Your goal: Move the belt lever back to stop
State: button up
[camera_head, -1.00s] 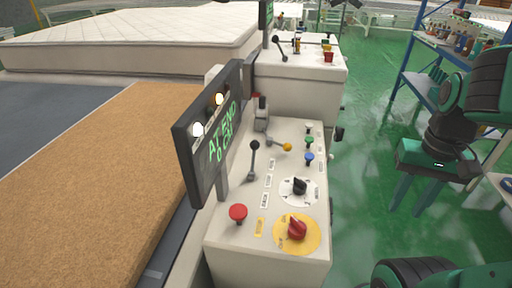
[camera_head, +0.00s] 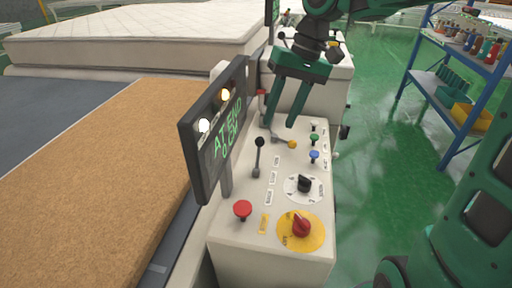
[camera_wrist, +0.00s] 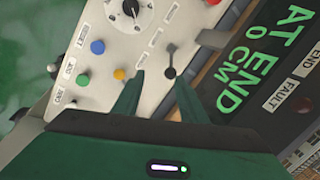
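A black-knobbed lever (camera_head: 257,158) stands roughly upright on the white control panel (camera_head: 240,250), beside a row of small labels that I cannot read. It also shows in the wrist view (camera_wrist: 171,61). My gripper (camera_head: 280,122) points down over the far part of the panel, behind the black-knobbed lever. In the wrist view its two fingers (camera_wrist: 158,85) are apart with nothing between them. The black-knobbed lever is just beyond the fingertips.
A tilted display (camera_head: 220,130) reading "AT END 0 CM" stands left of the levers. A red button (camera_head: 243,209), a black dial (camera_head: 304,184), a red knob (camera_head: 301,226) and small coloured buttons sit on the panel. A shelf (camera_head: 440,85) stands right.

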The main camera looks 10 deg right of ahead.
aim_at(261, 139)
jog(key=x, duration=0.3)
jog(key=a+x, duration=0.1)
jog(key=x, duration=0.3)
jog(key=a+x, duration=0.1)
jog(key=x, duration=0.2)
jog(key=shift+w+a, duration=0.15)
jog(key=shift+a, duration=0.1)
grip_shut()
jog(key=shift+a, duration=0.2)
jog(key=shift+d, duration=0.15)
jog(key=shift+n, duration=0.3)
